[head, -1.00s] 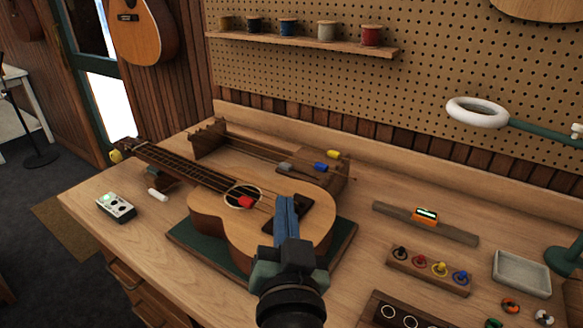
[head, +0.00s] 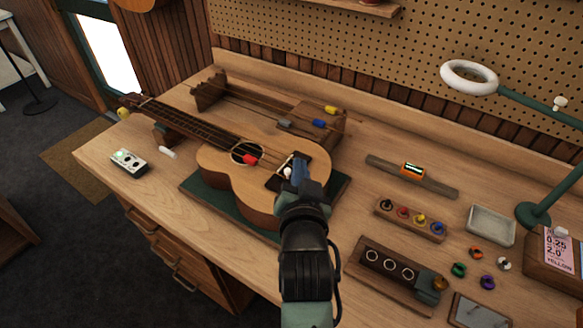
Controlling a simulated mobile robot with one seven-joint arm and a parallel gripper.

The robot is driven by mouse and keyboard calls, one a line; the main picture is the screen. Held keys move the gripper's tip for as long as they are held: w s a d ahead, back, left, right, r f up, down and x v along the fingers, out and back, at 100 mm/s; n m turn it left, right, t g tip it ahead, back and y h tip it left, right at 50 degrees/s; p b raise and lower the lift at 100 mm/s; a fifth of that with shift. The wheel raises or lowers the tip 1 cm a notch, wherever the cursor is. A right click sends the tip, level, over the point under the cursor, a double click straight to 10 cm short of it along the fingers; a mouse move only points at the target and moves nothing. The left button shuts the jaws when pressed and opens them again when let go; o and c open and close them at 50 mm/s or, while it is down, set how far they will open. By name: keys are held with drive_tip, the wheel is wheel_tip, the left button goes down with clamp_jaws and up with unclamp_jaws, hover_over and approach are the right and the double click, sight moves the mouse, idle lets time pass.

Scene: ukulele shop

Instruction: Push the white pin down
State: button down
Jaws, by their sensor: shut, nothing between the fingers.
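A ukulele (head: 250,190) lies on a green mat (head: 215,207) on the workbench, its neck pointing to the back left. A small white pin (head: 287,172) shows at the dark bridge (head: 275,183) on the ukulele's body. The gripper hides part of the bridge. A red piece (head: 250,159) sits on the strings by the sound hole.
A rack with grey, blue (head: 319,124) and yellow pieces stands behind the ukulele. To the right are a block of coloured pegs (head: 411,220), a tray (head: 491,226), a wooden holder (head: 385,272) and a lamp (head: 470,77). A small white-faced box (head: 128,162) lies at left.

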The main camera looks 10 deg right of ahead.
sight(288, 174)
drive_tip(key=w+f, duration=0.3)
drive_tip(key=shift+w+a+f+p, duration=0.2)
drive_tip(key=shift+w+f+p, duration=0.05)
drive_tip(key=shift+p, duration=0.1)
drive_tip(key=shift+a+f, duration=0.2)
drive_tip(key=shift+f, duration=0.25)
wheel_tip(288, 174, down, 3)
drive_tip(key=shift+r+b, duration=0.2)
drive_tip(key=shift+b, duration=0.9)
